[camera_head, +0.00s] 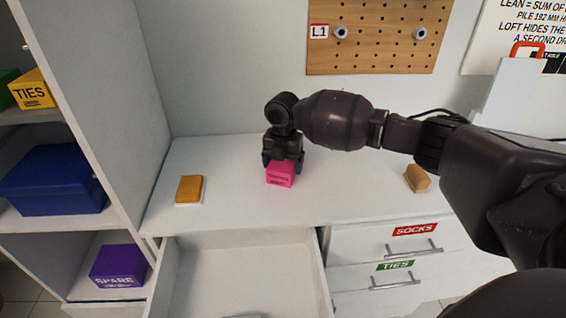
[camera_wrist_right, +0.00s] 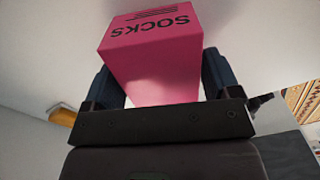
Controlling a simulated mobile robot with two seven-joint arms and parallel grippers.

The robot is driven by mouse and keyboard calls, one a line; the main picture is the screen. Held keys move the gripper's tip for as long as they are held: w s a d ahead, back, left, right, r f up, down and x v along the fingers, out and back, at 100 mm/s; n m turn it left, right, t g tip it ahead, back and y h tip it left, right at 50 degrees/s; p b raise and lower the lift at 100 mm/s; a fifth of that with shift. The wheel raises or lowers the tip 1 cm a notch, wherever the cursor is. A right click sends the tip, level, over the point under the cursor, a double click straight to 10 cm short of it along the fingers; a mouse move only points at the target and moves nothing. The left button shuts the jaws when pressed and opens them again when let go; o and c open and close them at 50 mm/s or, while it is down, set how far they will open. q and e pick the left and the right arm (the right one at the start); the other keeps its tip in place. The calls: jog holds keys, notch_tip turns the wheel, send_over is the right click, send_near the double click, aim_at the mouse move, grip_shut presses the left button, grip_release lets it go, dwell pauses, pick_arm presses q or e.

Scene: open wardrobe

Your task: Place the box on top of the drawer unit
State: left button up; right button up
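The pink box (camera_head: 280,174) is at the white top of the drawer unit (camera_head: 235,196), near the middle. In the right wrist view the box (camera_wrist_right: 155,55) shows the word SOCKS. My right gripper (camera_head: 283,160) reaches down from above with one finger on each side of the box, shut on it. In the wrist view both blue-grey fingers (camera_wrist_right: 160,82) lie against the box's sides. I cannot tell whether the box's underside touches the top. My left gripper is not in view.
An orange block (camera_head: 189,189) lies left on the top, and a tan block (camera_head: 417,178) stands right. Below, a drawer (camera_head: 245,270) is pulled open, beside shut drawers labelled SOCKS (camera_head: 415,230) and TIES. Shelves at left hold yellow, blue (camera_head: 55,180) and purple (camera_head: 118,265) boxes.

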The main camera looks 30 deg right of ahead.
jog(key=shift+o, duration=1)
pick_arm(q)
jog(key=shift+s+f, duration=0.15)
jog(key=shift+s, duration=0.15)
pick_arm(e)
jog(key=shift+r, duration=0.15)
pick_arm(q)
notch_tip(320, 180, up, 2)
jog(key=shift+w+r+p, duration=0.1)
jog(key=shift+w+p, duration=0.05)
jog(key=shift+p, duration=1)
pick_arm(e)
notch_tip(320, 180, up, 12)
